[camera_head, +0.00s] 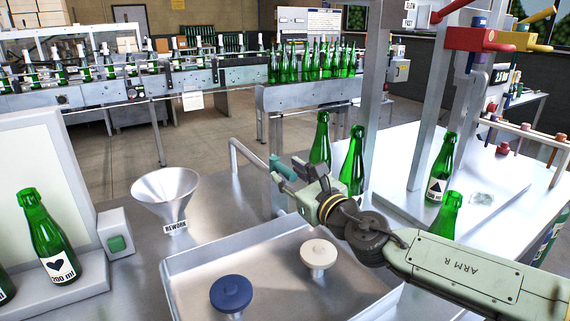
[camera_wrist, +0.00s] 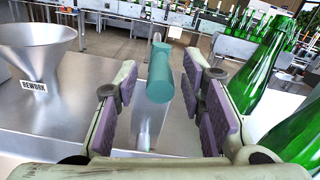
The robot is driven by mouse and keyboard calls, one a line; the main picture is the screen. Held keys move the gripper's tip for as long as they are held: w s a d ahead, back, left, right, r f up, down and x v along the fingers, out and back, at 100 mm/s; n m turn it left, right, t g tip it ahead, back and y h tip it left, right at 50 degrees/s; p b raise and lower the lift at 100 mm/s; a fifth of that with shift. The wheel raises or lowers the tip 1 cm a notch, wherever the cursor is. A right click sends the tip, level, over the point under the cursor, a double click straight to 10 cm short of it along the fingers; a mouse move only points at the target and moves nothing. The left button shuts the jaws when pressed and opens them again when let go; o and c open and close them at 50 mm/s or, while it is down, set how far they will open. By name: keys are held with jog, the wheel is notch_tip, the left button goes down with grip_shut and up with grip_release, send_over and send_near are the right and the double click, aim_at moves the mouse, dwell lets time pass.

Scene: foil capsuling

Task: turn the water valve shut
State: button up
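A teal, rounded handle (camera_head: 283,168) is at the metal pipe beside the steel counter; it looks like the water valve's handle, but I see no label on it. In the wrist view the teal handle (camera_wrist: 160,75) points towards me between my fingers, nearer the right one, with a grey metal piece below it. My gripper (camera_head: 291,174) is at the handle in the head view. In the wrist view my gripper (camera_wrist: 163,95) is open, with a clear gap on the handle's left. I cannot tell whether the right pad touches it.
Green bottles (camera_head: 355,160) stand close behind and right of my gripper. A funnel (camera_head: 166,194) marked REWORK is at the left. A steel tray (camera_head: 190,292) with a blue knob (camera_head: 231,293) and a white knob (camera_head: 318,254) lies in front. A bottle conveyor (camera_head: 120,91) runs behind.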

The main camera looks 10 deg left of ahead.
jog(key=shift+x, duration=1.2)
jog(key=shift+c, duration=0.4)
grip_shut()
